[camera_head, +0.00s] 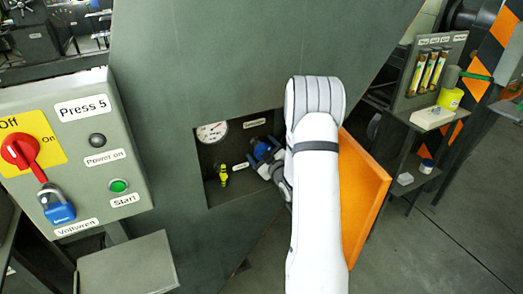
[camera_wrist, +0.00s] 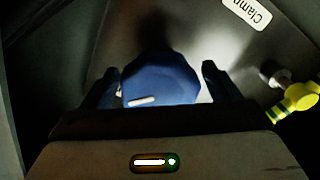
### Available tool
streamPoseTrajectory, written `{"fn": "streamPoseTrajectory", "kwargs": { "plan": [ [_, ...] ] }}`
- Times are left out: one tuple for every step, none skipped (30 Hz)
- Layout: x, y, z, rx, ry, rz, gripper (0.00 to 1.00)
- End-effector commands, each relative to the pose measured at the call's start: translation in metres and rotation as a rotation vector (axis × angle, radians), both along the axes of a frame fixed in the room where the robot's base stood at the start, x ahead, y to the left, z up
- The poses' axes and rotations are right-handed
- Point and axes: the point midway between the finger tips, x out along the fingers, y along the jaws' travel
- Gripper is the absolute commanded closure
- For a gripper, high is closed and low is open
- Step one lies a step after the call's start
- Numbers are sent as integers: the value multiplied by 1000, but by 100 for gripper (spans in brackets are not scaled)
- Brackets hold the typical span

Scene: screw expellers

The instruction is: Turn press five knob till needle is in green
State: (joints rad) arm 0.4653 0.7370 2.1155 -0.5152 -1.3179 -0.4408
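The blue knob (camera_head: 262,149) sits in the recess of the press marked Press 5, right of the white round gauge (camera_head: 212,132). The gauge's needle and green zone are too small to read. My gripper (camera_head: 268,157) reaches into the recess from the right, at the knob. In the wrist view the knob (camera_wrist: 160,80) lies between the two dark fingers of my gripper (camera_wrist: 160,82), with a finger on either side. Narrow gaps show beside the knob, so the gripper looks open around it. The knob's base is hidden.
A yellow valve (camera_head: 223,174) sits below the gauge and also shows at the right of the wrist view (camera_wrist: 298,98). An orange door (camera_head: 362,200) stands open right of my arm. The Press 5 control panel (camera_head: 75,150) is at left, a shelf unit (camera_head: 410,120) at right.

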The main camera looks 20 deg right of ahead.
Motion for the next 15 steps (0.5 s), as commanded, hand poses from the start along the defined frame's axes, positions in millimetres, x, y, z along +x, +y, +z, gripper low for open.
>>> {"fn": "streamPoseTrajectory", "kwargs": {
  "plan": [
    [0, 0, 0, 0, 0, 0, 21],
    [0, 0, 0, 0, 0, 0, 24],
    [0, 0, 0, 0, 0, 0, 27],
    [0, 0, 0, 0, 0, 0, 29],
    [0, 0, 0, 0, 0, 0, 32],
    [0, 0, 0, 0, 1, 1, 35],
    [0, 0, 0, 0, 1, 1, 38],
    [0, 0, 0, 0, 1, 1, 40],
    [0, 0, 0, 0, 1, 1, 43],
    [0, 1, 0, 0, 1, 1, 46],
    [0, 1, 0, 0, 1, 1, 48],
    [0, 1, 0, 0, 1, 1, 52],
    [0, 1, 0, 0, 0, 1, 54],
    [0, 1, 0, 0, 0, 1, 56],
    [0, 1, 0, 0, 0, 1, 60]
  ]
}}
